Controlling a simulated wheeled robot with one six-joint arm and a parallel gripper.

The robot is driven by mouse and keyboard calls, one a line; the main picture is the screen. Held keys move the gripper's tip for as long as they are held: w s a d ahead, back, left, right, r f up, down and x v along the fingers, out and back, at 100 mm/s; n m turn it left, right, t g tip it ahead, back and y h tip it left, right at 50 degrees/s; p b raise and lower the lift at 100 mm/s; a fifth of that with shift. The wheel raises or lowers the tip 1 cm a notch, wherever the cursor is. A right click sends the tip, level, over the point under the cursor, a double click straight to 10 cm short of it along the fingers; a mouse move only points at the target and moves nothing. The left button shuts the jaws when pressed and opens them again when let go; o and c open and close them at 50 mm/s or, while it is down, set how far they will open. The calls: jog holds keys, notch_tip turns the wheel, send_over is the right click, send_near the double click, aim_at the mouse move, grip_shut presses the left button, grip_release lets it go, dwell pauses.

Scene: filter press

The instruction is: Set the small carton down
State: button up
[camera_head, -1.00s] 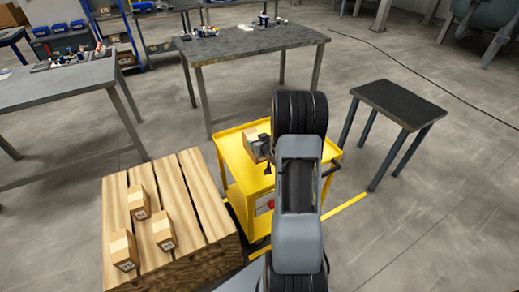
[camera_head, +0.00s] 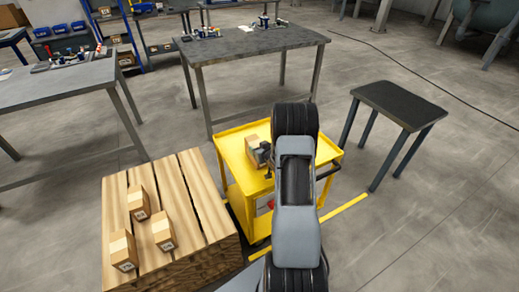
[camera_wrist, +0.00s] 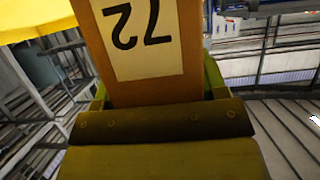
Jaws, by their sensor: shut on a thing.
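The small carton (camera_head: 253,146) is brown cardboard and shows at the upper middle of the yellow cart's top in the head view. In the wrist view the carton (camera_wrist: 145,45) fills the upper middle, with a pale label reading 72 upside down. My gripper (camera_head: 265,156) is shut on the carton, and its jaws (camera_wrist: 155,105) show below and beside it in the wrist view. The yellow cart (camera_head: 237,172) stands under my arm. I cannot tell whether the carton touches the cart's top. My arm hides the cart's right part.
A wooden-slatted crate (camera_head: 190,215) at lower left bears three cartons (camera_head: 163,232). A small dark table (camera_head: 402,100) stands to the right of the cart. A grey workbench (camera_head: 250,45) stands behind it, and another bench (camera_head: 60,85) is at left. The cart's front left top is bare.

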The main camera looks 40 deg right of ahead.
jog(key=shift+f, duration=0.1)
jog(key=o, duration=1.2)
